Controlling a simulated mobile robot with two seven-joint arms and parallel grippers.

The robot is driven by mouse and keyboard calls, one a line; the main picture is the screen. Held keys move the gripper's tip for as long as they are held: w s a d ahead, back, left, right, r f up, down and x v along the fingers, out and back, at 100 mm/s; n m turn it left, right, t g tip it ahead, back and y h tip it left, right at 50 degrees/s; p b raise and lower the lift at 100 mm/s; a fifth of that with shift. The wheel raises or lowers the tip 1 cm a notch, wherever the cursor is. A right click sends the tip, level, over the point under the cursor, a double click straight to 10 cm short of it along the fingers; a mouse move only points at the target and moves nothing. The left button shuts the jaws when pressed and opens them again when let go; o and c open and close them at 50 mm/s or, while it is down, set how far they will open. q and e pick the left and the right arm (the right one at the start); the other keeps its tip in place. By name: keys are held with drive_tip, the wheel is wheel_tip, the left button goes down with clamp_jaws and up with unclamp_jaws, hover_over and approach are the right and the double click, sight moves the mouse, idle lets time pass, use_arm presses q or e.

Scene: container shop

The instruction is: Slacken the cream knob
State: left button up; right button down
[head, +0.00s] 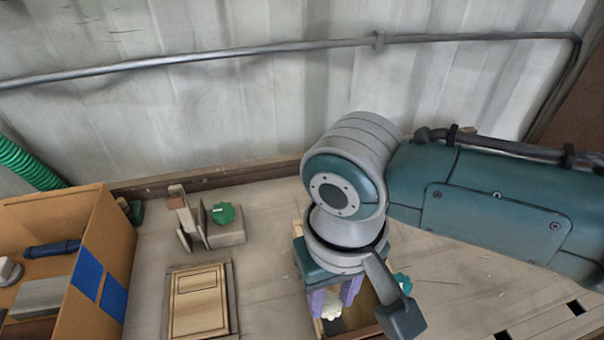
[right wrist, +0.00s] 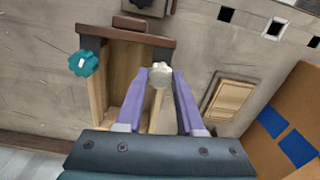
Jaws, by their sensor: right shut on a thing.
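The cream knob (right wrist: 160,75) sits on the edge of a wooden frame (right wrist: 113,42) that also carries a teal knob (right wrist: 83,63). In the head view the cream knob (head: 331,306) shows partly below my right gripper (head: 334,303). The purple fingers of my right gripper (right wrist: 161,85) stand on either side of the cream knob and are shut on it. The teal knob (head: 403,283) shows partly behind my right arm in the head view. My left gripper is in neither view.
A cardboard box (head: 112,239) with several things inside stands at the left. A wooden panel (head: 199,301) lies between it and my right gripper. A wooden block with a green knob (head: 223,213) stands near the wall. The bench right of my gripper has square holes.

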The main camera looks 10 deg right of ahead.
drive_tip(key=n+p, duration=0.1)
drive_tip(key=n, duration=0.1)
drive_tip(key=shift+r+n, duration=0.1)
drive_tip(key=shift+n, duration=0.3)
drive_tip(key=n+p, duration=0.1)
drive_tip(key=n, duration=0.2)
drive_tip(key=shift+n, duration=0.3)
drive_tip(key=n, duration=0.4)
drive_tip(key=shift+p, duration=0.3)
drive_tip(key=shift+n, duration=1.1)
drive_tip(key=shift+d, duration=0.1)
drive_tip(key=c, duration=0.5)
unclamp_jaws()
